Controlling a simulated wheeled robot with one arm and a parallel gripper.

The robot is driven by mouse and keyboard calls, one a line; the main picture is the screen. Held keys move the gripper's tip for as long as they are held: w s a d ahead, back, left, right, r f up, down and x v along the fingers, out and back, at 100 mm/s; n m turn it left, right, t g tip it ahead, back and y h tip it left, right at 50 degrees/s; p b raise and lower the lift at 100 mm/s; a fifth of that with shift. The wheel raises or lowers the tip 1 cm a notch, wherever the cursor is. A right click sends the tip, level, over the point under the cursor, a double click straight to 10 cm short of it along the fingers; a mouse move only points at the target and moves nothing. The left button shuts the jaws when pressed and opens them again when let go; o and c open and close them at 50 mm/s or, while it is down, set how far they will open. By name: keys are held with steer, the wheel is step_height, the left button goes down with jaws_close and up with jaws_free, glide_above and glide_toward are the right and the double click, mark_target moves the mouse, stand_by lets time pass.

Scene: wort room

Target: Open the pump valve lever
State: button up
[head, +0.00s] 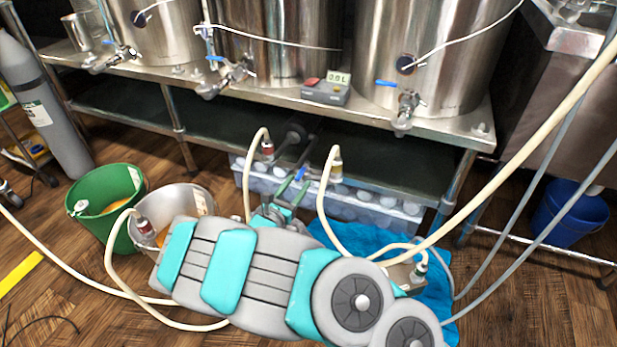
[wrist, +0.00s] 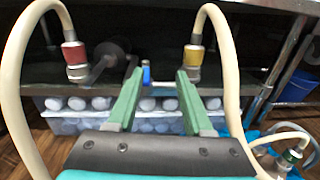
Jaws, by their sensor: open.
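The pump valve lever is a small blue handle (wrist: 146,73) on the pump's metal pipework. In the wrist view it shows between my fingertips, close to the left one; I cannot tell whether it touches. In the head view the blue lever (head: 300,173) is just beyond the fingertips. My gripper (wrist: 160,73) has two green fingers set apart, with nothing held; it also shows in the head view (head: 293,188). The pump (wrist: 112,53) is under the steel stand, between a hose with a red fitting (wrist: 75,56) and one with a yellow fitting (wrist: 193,60).
Cream hoses (head: 250,170) loop on both sides of my gripper. The steel shelf (head: 255,100) with kettles is above.

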mark_target(296, 179)
steer(key=shift+s+a+f+n+y, duration=0.15)
steer(key=shift+a+f+n+y, duration=0.15)
steer(key=shift+a+f, duration=0.25)
steer(key=shift+s+a+f+n+y, duration=0.15)
steer(key=shift+a+f+n+y, duration=0.15)
steer(key=shift+a+f, duration=0.2)
steer(key=x, duration=0.6)
steer(key=shift+w, duration=0.2)
steer(key=shift+w+d+r, duration=0.1)
steer(key=shift+w+d, duration=0.1)
steer(key=shift+w, duration=0.45)
jaws_close()
